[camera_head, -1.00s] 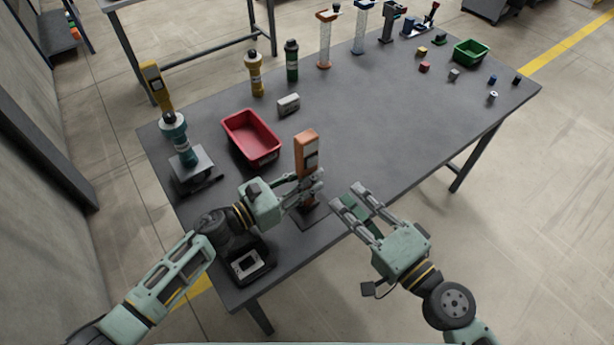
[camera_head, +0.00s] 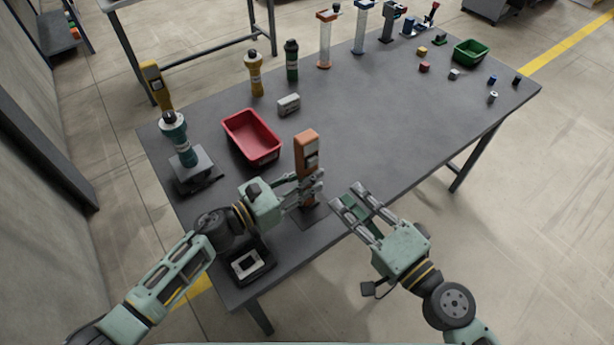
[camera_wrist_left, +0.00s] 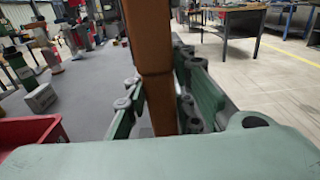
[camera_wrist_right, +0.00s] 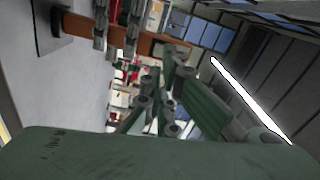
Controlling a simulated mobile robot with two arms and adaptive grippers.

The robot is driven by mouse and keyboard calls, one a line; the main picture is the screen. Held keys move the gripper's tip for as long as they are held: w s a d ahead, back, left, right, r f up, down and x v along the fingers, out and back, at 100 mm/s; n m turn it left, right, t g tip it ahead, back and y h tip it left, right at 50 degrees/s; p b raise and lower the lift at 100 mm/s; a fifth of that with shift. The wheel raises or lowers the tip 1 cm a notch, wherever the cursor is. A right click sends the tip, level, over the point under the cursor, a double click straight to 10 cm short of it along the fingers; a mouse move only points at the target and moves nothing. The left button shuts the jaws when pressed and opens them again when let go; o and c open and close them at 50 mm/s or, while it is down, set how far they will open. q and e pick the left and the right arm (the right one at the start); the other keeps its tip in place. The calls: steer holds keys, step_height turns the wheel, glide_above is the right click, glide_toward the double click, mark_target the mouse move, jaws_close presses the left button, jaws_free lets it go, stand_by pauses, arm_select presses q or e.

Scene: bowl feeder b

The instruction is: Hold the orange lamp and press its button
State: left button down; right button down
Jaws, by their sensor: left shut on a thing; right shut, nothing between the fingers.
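The orange lamp (camera_head: 307,152) is near upright at the table's front edge, with a dark face near its top. My left gripper (camera_head: 312,188) is shut on its shaft below the head. The left wrist view shows the orange shaft (camera_wrist_left: 152,65) between the fingers. Below it is a dark plate (camera_head: 318,213); I cannot tell whether the lamp touches it. My right gripper (camera_head: 352,202) is shut and empty, to the right of the lamp and apart from it. The lamp's shaft shows in the right wrist view (camera_wrist_right: 165,47). I cannot make out the button clearly.
A red bin (camera_head: 236,120) and a grey box (camera_head: 289,104) are behind the lamp. A dark device (camera_head: 248,266) lies at the front left corner. The table's middle right (camera_head: 400,120) is clear.

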mark_target(312, 162)
arm_select(q)
steer(key=shift+s+f, duration=0.1)
steer(key=shift+f, duration=0.05)
arm_select(e)
steer(key=w+a+f+m+t+h, duration=0.1)
steer(key=w+a+m+t+h, duration=0.1)
steer(key=m+h, duration=0.5)
steer(key=w+a+f+m+t+h, duration=0.1)
steer(key=w+m+h, duration=0.3)
steer(key=m, duration=0.8)
steer(key=shift+a+f+t+h, duration=0.3)
steer(key=shift+a+t+h, duration=0.3)
steer(key=shift+h, duration=0.8)
steer(key=shift+w, duration=0.1)
